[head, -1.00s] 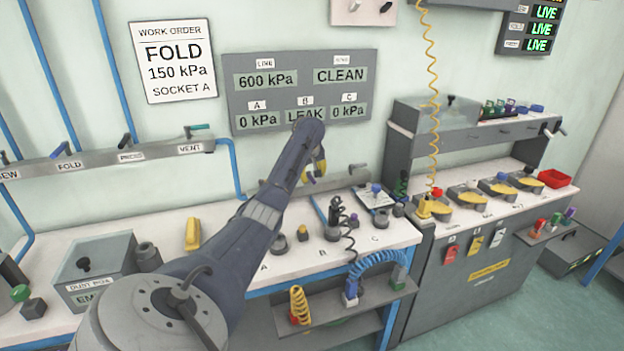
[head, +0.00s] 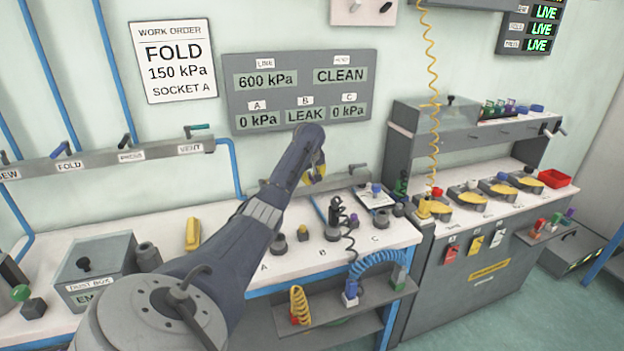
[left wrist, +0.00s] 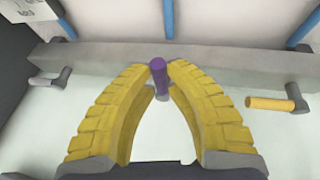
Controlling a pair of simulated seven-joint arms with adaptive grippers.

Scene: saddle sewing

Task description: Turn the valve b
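A grey wall bar with small valves runs across the left wrist view (left wrist: 225,65). In that view, the middle valve has a purple handle (left wrist: 158,75). My left gripper (left wrist: 159,68) has its yellow fingers closed in on both sides of that handle, and the tips seem to touch it. A grey handle (left wrist: 62,78) is on the left of the bar and a yellow handle (left wrist: 270,103) on the right. In the head view, my left gripper (head: 319,168) is near the wall behind the bench, mostly hidden by my arm. No letter marking shows on the purple-handled valve. My right gripper is not in view.
A wall panel (head: 360,93) reads 600 kPa, CLEAN, and LEAK under B. Another bar (head: 110,157) carries labelled valves at the left. The white bench (head: 180,265) below holds a dust box (head: 97,270) and sockets marked A, B and C.

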